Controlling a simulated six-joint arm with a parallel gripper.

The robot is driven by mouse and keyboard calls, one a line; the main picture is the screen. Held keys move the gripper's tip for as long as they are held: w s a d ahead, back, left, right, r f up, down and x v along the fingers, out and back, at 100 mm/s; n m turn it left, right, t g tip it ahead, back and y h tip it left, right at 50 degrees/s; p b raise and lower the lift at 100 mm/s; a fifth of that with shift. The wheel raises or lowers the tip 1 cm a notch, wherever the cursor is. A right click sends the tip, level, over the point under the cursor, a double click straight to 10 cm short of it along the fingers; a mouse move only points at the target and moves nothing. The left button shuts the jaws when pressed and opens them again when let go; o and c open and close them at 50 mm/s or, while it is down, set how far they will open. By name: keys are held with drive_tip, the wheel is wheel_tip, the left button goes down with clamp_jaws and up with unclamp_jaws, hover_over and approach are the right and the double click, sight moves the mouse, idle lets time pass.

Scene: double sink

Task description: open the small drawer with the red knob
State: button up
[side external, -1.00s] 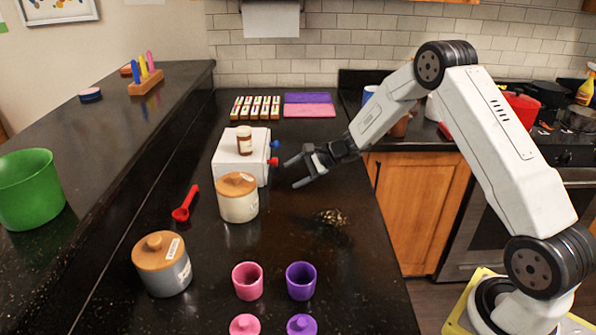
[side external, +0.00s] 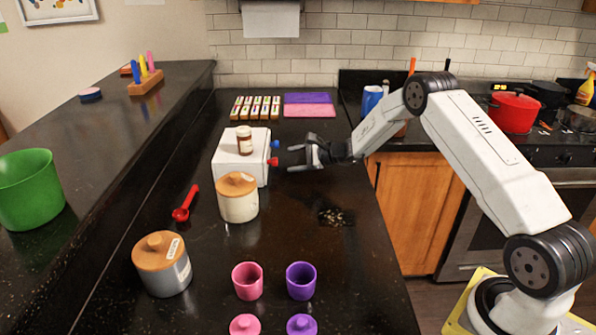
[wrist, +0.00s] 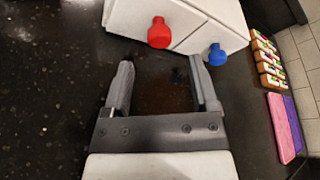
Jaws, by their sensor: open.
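A small white drawer box (side external: 228,158) stands on the dark counter, with a red knob (side external: 273,161) and a blue knob (side external: 275,144) on its right side. In the wrist view the red knob (wrist: 159,33) is on the left drawer front and the blue knob (wrist: 216,54) on the right one. Both drawer fronts look closed. My gripper (side external: 293,156) is open and level, just right of the knobs. In the wrist view its two fingers (wrist: 163,78) point toward the box, with the red knob ahead of the gap between them, not visibly touched.
A brown jar (side external: 244,141) stands on the box. A cream canister (side external: 238,199) stands close in front of the box. A red scoop (side external: 184,207), a grey canister (side external: 163,265), a pink cup (side external: 248,281) and a purple cup (side external: 301,281) are nearer.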

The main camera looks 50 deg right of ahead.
drive_tip(key=shift+x, duration=2.95)
clamp_jaws()
